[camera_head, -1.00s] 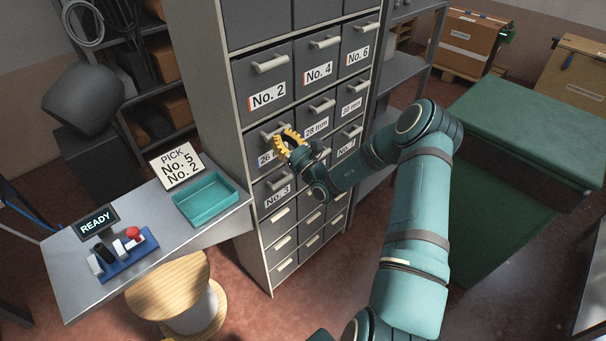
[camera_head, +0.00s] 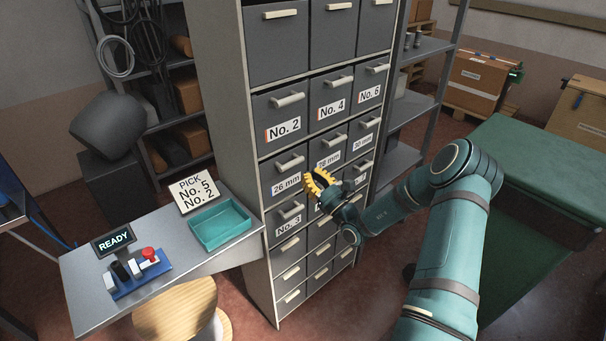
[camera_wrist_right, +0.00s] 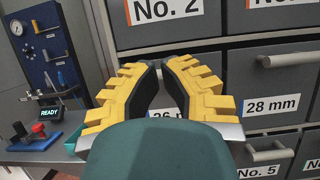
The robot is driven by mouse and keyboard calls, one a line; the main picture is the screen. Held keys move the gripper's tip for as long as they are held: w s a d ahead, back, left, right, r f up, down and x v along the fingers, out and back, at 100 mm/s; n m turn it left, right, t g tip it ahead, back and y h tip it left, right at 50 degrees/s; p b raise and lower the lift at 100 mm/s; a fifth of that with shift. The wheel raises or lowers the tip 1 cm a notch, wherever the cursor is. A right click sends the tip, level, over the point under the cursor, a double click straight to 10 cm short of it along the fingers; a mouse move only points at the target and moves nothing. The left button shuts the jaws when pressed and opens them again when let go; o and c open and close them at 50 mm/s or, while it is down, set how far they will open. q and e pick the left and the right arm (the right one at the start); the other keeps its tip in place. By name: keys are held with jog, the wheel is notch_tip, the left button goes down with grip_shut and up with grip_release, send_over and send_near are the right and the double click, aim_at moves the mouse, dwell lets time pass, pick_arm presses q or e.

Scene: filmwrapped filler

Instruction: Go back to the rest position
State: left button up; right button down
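My right gripper (camera_head: 318,183) has toothed yellow fingers and is in front of the grey drawer cabinet (camera_head: 222,110), by the right edge of the 26 mm drawer (camera_head: 284,172). In the right wrist view its fingers (camera_wrist_right: 161,66) lean together, with only a narrow gap at the tips and nothing held between them. The drawers in view look pushed in. The gripper and wrist partly hide drawers below the 28 mm label. My left gripper is not in view.
A green bench (camera_head: 540,160) stands at the right.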

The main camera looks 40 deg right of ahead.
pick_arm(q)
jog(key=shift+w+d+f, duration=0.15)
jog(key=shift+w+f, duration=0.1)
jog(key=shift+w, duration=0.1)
pick_arm(e)
jog(key=s, duration=0.6)
jog(key=shift+d+r, duration=0.4)
jog(key=shift+d, duration=0.05)
jog(key=s+a+f+n+g+y+b, duration=0.25)
jog(key=a+f+n+g+y, duration=0.45)
jog(key=a, duration=0.7)
jog(key=s+a+f+n+g+y+b, duration=0.2)
jog(key=s+a+f+n+g+y, duration=0.25)
jog(key=a+f+n+g, duration=0.65)
jog(key=s+a+f+n+g+h+b, duration=0.2)
jog(key=s+a+f+n+g+h, duration=0.2)
jog(key=s+a+f+g, duration=0.35)
pick_arm(q)
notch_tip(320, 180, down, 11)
jog(key=b, duration=0.4)
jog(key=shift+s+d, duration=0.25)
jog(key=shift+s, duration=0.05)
pick_arm(e)
notch_tip(320, 180, down, 7)
jog(key=a+n+t+h, duration=0.1)
jog(key=n+t+h, duration=0.4)
jog(key=n, duration=0.6)
jog(key=shift+a+h, duration=0.3)
jog(key=shift+h, duration=0.05)
